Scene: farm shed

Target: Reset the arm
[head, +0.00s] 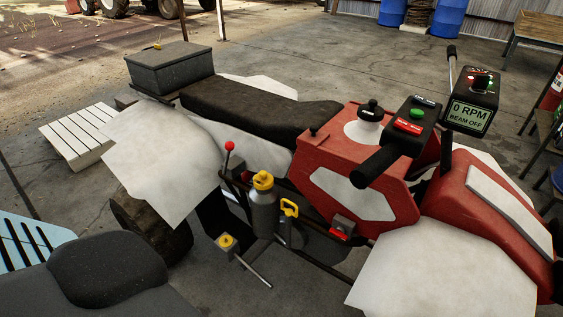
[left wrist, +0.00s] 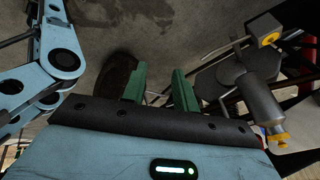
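My left gripper (left wrist: 159,86) shows in the left wrist view with its two green fingers apart. Nothing is between them, and dark floor and a tyre show beyond. In the head view the left gripper is not visible. A light blue jointed arm link (left wrist: 62,55) stands at the left of the wrist view; I cannot tell which arm it belongs to. My right gripper is in neither view. A red and white quad bike (head: 352,165) fills the middle of the head view. A grey bottle with a yellow cap (head: 263,208) stands at its near side; it appears right of the fingers in the wrist view (left wrist: 262,100).
A red-knobbed lever (head: 229,147) and a yellow-capped fitting (head: 227,242) stick out on the bike's near side. A display (head: 470,115) reads "0 RPM BEAM OFF". A white slatted crate (head: 78,137) lies behind left. Concrete floor is open at the back.

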